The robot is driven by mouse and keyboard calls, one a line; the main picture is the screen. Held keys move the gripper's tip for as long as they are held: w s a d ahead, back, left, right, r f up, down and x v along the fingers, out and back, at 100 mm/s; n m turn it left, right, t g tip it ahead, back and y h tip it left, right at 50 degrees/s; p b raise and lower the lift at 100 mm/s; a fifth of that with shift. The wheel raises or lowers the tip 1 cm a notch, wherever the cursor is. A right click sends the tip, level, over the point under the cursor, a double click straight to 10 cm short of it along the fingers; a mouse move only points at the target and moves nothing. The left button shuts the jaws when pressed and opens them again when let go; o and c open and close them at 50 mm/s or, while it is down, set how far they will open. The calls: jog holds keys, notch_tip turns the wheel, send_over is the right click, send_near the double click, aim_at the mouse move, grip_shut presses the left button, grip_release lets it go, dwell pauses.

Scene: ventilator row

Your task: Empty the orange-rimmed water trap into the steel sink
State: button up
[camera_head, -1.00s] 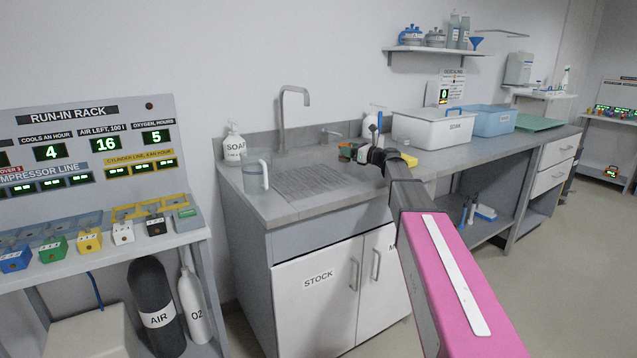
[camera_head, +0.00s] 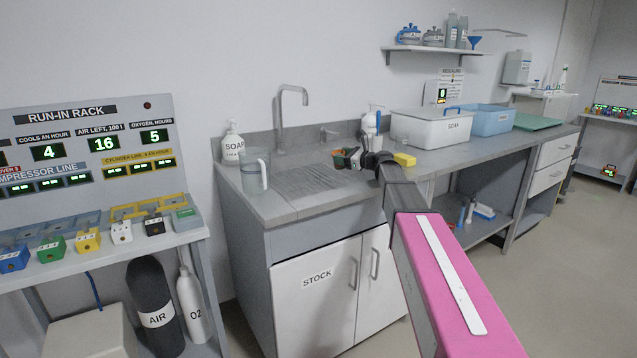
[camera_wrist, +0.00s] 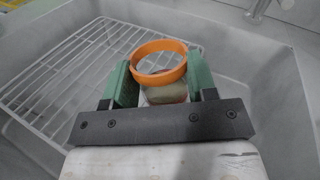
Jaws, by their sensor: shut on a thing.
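The water trap with its orange rim (camera_wrist: 159,78) is between my gripper's green fingers in the wrist view. A dull greenish-brown body shows below the rim; the rest of the cup is hidden. My gripper (camera_wrist: 160,85) is shut on the trap and holds it over the grey sink (camera_wrist: 262,62). The trap's opening shows from above at a slant; I cannot tell its contents. In the head view my gripper (camera_head: 345,158) is over the sink end of the counter, and the trap is too small there to make out well.
A white wire rack (camera_wrist: 72,62) lies in the sink's left part. The tap (camera_head: 282,115), soap bottle (camera_head: 233,148) and clear jug (camera_head: 254,172) stand left of my gripper. A yellow block (camera_head: 404,160) and a white SOAK bin (camera_head: 432,130) are to its right.

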jog(key=shift+s+a+f+n+h, duration=0.35)
jog(key=shift+s+a+n, duration=0.1)
jog(key=shift+a+n, duration=0.15)
jog(key=shift+s+a+f+n+h, duration=0.3)
jog(key=shift+s+a+n, duration=0.15)
jog(key=shift+n, duration=0.25)
jog(key=shift+s+a+r+n+h, duration=0.25)
jog(key=shift+s+a+n+h, duration=0.1)
jog(key=shift+a+n, duration=0.25)
jog(key=shift+f+n, duration=0.2)
jog(key=shift+n, duration=0.1)
jog(key=shift+s+a+f+n+h, duration=0.15)
jog(key=shift+a+f+n+h, duration=0.15)
jog(key=shift+n+h, duration=0.1)
jog(key=shift+r+n+h+p, duration=0.25)
jog(key=shift+n+h+p, duration=0.05)
jog(key=shift+n, duration=0.3)
jog(key=shift+s+a+f+n+h, duration=0.15)
jog(key=shift+f+n+h, duration=0.15)
jog(key=shift+f+n, duration=0.25)
jog(key=shift+s+a+r+n+t+h+p, duration=0.2)
jog(key=shift+r+n+t+h+p, duration=0.15)
jog(key=shift+n, duration=0.3)
dwell(0.7)
jog(key=shift+s+a+f+n+h+p, duration=0.4)
jog(key=shift+a+f+n+h, duration=0.1)
jog(key=shift+a+f+h, duration=0.15)
dwell(1.0)
